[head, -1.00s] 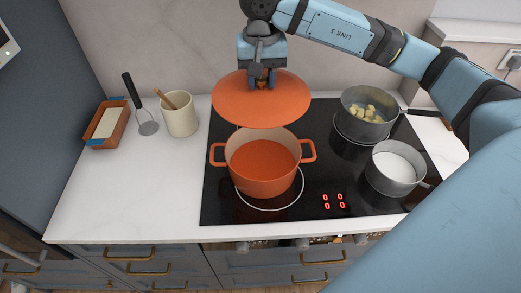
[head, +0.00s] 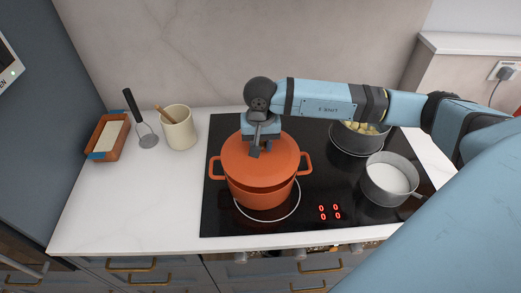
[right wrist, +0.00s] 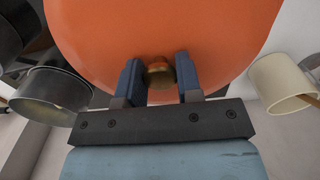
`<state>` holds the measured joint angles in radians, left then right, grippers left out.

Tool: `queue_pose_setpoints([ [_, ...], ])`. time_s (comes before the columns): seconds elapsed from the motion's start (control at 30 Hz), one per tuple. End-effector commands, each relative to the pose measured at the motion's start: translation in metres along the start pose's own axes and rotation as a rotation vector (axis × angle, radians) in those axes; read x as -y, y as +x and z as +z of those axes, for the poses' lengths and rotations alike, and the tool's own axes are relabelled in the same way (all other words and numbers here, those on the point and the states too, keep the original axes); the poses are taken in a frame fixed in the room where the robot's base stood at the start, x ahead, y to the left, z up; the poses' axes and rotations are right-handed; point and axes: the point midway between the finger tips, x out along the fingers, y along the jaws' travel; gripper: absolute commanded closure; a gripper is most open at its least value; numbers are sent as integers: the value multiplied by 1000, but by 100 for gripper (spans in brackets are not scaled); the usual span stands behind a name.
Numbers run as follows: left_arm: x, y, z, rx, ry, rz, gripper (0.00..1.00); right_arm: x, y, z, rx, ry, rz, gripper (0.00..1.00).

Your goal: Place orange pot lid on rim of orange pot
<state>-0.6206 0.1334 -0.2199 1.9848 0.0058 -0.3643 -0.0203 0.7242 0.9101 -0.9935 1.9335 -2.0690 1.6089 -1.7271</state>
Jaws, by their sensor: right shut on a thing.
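The orange pot lid (head: 236,160) is over the orange pot (head: 262,200), covering most of its opening. A dark gap shows between lid and pot at the front; whether the lid's back edge touches the rim I cannot tell. My right gripper (head: 257,147) comes down from above onto the middle of the lid. In the right wrist view its fingers (right wrist: 160,78) are on either side of the lid's brass knob (right wrist: 160,72), with the orange lid (right wrist: 215,40) spread beyond. The pot is hidden there. My left gripper is not in view.
The pot stands on the black hob (head: 225,222). To the right are a grey pot of pale chunks (head: 362,143), partly behind my arm, and a saucepan of white liquid (head: 390,185). The left counter front is clear.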

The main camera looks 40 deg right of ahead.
Motion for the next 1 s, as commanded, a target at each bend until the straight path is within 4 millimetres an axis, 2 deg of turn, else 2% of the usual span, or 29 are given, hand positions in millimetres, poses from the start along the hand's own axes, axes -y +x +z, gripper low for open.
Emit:
queue_pose_setpoints([
  [0.23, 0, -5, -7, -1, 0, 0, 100, 0, 32, 0, 2, 1, 0, 100],
  [0.63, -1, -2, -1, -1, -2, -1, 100, 0, 38, 0, 0, 0, -1, 100],
  [0.67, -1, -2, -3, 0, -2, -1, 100, 0, 38, 0, 1, 0, 0, 60],
  [0.73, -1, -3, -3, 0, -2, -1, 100, 0, 37, 0, 1, 0, 0, 44],
  [0.77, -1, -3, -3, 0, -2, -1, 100, 0, 37, 0, 1, 0, 0, 42],
  [1.0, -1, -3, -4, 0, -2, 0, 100, 0, 37, 0, 1, 0, 0, 42],
])
